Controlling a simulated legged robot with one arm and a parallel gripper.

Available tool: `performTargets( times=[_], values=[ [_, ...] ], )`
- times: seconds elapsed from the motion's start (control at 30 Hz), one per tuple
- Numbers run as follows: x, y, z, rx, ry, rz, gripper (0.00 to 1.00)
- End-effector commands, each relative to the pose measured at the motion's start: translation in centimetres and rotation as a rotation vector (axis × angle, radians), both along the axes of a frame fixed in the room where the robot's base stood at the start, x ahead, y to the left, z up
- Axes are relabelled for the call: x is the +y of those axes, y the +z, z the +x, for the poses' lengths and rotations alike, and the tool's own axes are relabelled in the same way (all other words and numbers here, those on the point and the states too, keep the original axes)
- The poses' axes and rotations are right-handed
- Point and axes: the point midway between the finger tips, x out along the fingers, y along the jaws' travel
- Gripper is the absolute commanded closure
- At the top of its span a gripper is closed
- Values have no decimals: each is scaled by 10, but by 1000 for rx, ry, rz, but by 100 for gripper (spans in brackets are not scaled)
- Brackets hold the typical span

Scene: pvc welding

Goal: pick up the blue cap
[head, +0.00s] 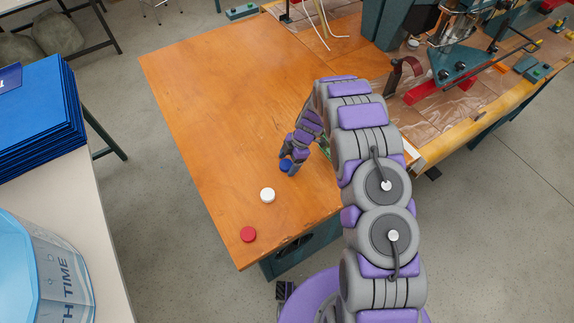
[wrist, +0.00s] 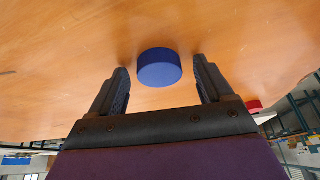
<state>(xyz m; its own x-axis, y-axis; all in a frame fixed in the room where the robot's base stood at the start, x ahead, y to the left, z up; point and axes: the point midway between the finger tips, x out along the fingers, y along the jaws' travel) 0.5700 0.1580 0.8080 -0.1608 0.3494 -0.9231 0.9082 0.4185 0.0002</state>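The blue cap (head: 286,165) sits on the wooden table, right at my gripper's tip in the head view. In the wrist view the blue cap (wrist: 160,68) is a round disc between and slightly beyond my two fingertips. My gripper (wrist: 160,77) is open, with a finger on each side of the cap and a visible gap to both. In the head view my gripper (head: 291,163) points down at the table and partly covers the cap.
A white cap (head: 267,195) and a red cap (head: 248,234) lie on the wooden table (head: 200,100) toward its near edge. The red cap also shows in the wrist view (wrist: 254,105). The table's left part is clear. A machine (head: 465,55) stands at the right.

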Motion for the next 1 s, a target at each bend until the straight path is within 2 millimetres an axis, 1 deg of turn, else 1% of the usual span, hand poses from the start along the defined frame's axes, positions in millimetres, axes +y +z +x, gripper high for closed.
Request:
performTargets(
  times=[0.03, 0.07, 0.57, 0.83, 1.0],
  values=[
    [0, 0, 0, 0, 1, 0, 25],
    [0, 0, 0, 0, 1, 0, 28],
    [-1, 0, -1, 2, 2, 1, 76],
    [0, 1, 0, 2, 1, -1, 77],
    [0, 10, 0, 0, 1, 0, 77]
  ],
)
